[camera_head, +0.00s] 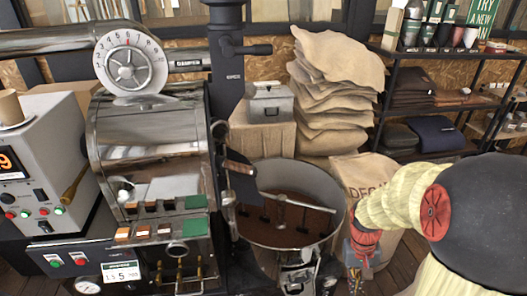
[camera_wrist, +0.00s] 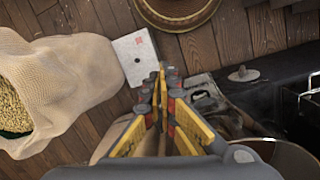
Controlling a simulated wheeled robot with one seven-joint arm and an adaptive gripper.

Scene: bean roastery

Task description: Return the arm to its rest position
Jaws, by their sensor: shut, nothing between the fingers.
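My arm, in a cream sleeve with a black rounded joint and red parts, reaches in from the right of the head view. My gripper (camera_head: 356,278) points down beside the right side of the round cooling tray (camera_head: 338,190), in front of a sack. In the wrist view my gripper (camera_wrist: 162,72) has its yellow and dark fingers closed together at the tips, with nothing between them. Below the fingertips is open space above the wooden floor.
A burlap sack of beans (camera_wrist: 60,90) lies left, near a white card (camera_wrist: 136,56) on the floor. The roaster drum (camera_head: 150,140) stands left, a control box (camera_head: 40,160) beyond it. Stacked sacks (camera_head: 325,100) and a shelf (camera_head: 450,105) are behind.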

